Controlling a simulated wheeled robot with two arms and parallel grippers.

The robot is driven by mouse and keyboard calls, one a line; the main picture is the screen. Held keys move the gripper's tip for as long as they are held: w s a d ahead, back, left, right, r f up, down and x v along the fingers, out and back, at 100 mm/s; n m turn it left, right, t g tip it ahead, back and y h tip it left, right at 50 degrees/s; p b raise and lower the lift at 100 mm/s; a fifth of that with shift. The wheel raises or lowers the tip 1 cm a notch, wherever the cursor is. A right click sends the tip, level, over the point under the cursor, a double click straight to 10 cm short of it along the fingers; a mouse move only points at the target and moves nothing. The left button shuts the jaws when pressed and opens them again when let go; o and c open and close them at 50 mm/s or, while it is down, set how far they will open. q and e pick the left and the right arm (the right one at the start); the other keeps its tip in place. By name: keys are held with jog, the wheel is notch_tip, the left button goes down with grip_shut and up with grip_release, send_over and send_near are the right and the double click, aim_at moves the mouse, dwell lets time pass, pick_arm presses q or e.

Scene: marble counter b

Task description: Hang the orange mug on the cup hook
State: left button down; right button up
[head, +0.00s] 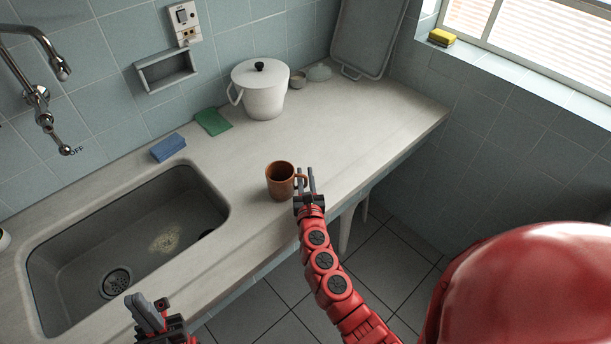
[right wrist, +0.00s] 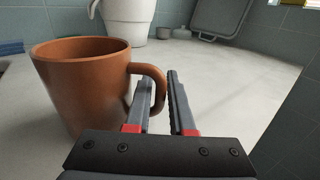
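The orange-brown mug (head: 279,182) stands upright on the counter near its front edge, its handle to the right. My right gripper (head: 306,181) is at the handle. In the right wrist view the mug (right wrist: 82,88) is on the left, and the two fingers (right wrist: 160,98) are apart, with the outer part of the handle (right wrist: 160,86) between them. I see no clear sign of them pressing on it. My left gripper (head: 150,308) is low at the left, in front of the sink, with nothing visible in it. I cannot make out a cup hook.
A sink (head: 130,235) with a tap (head: 40,95) is left of the mug. A blue sponge (head: 168,147), a green cloth (head: 213,122) and a white lidded pot (head: 260,90) are along the wall. A tray (head: 368,35) leans in the corner. The counter right of the mug is clear.

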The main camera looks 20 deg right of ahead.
jog(key=shift+o, duration=1.2)
jog(key=shift+r, duration=0.25)
jog(key=shift+s+a+f, duration=0.1)
jog(key=shift+s, duration=0.2)
jog(key=b+v, duration=0.1)
jog(key=v, duration=0.9)
jog(key=shift+s+a, duration=0.1)
jog(key=shift+s+a+b, duration=0.1)
jog(key=shift+s+b, duration=0.25)
jog(key=shift+s, duration=0.2)
